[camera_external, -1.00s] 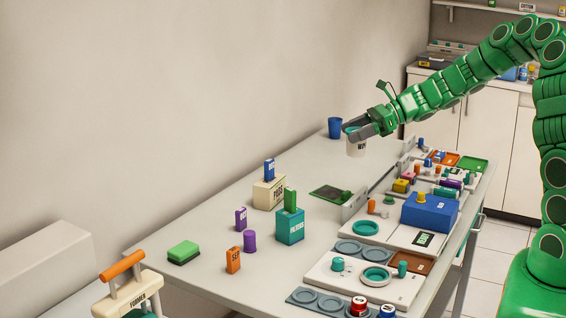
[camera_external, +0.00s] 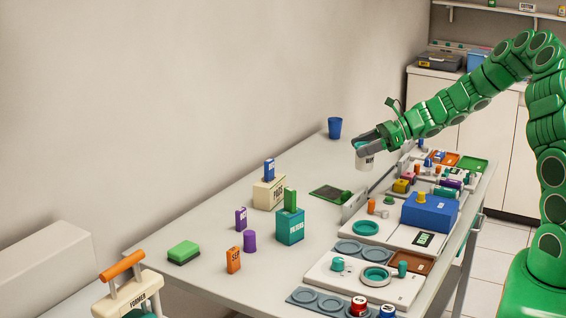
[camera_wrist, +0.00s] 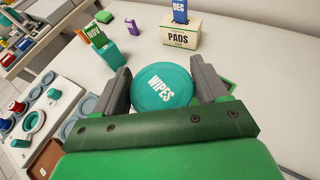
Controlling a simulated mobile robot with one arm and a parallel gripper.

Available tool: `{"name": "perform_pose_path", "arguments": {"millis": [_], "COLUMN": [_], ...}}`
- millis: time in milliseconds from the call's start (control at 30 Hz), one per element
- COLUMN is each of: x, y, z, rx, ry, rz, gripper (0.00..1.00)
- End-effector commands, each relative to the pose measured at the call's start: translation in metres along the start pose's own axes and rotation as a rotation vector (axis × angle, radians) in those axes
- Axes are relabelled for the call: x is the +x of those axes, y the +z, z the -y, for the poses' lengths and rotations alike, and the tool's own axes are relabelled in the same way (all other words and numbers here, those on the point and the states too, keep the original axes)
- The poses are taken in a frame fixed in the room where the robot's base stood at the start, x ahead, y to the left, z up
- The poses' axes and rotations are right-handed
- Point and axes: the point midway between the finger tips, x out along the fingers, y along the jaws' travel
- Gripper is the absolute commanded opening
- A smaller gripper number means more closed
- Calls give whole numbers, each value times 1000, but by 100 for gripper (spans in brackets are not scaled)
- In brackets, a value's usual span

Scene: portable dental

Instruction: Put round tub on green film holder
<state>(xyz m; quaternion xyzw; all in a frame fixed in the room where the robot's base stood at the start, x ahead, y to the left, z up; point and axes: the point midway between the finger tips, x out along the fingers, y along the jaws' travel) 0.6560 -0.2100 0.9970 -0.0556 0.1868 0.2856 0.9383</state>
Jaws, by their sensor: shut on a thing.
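The round tub (camera_external: 364,160) is white with a teal lid marked WIPES. My gripper (camera_external: 367,147) is shut on it and holds it upright, above the table. In the wrist view the tub's lid (camera_wrist: 163,84) sits between the two grey fingers of my gripper (camera_wrist: 163,90). The green film holder (camera_external: 326,192) appears to be the flat dark-green piece on the table, left of and below the tub in the external view. In the wrist view a green edge (camera_wrist: 229,86) shows beside the right finger; the rest is hidden.
A blue cup (camera_external: 335,128) stands behind, near the wall. The PADS box (camera_external: 268,193) and teal box (camera_external: 290,227) with upright cards stand nearer the front. A low grey divider (camera_external: 354,205) borders the crowded right side, with a blue box (camera_external: 430,210).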

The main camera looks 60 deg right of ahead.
Motion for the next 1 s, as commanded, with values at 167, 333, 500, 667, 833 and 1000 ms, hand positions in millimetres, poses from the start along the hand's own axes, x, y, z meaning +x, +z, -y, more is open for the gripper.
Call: {"name": "perform_pose_path", "arguments": {"millis": [167,333,500,667,833,1000], "x": [19,36,51,65,78,91], "y": [-5,-9,-12,-24,-35,-45], "z": [21,38,54,65,75,84], "rx": [-3,0,-2,0,-1,0], "ry": [-3,-1,-1,-2,-1,0], "rz": [-4,-3,-2,-4,-2,-2], "gripper": [40,40,40,40,40,40]}}
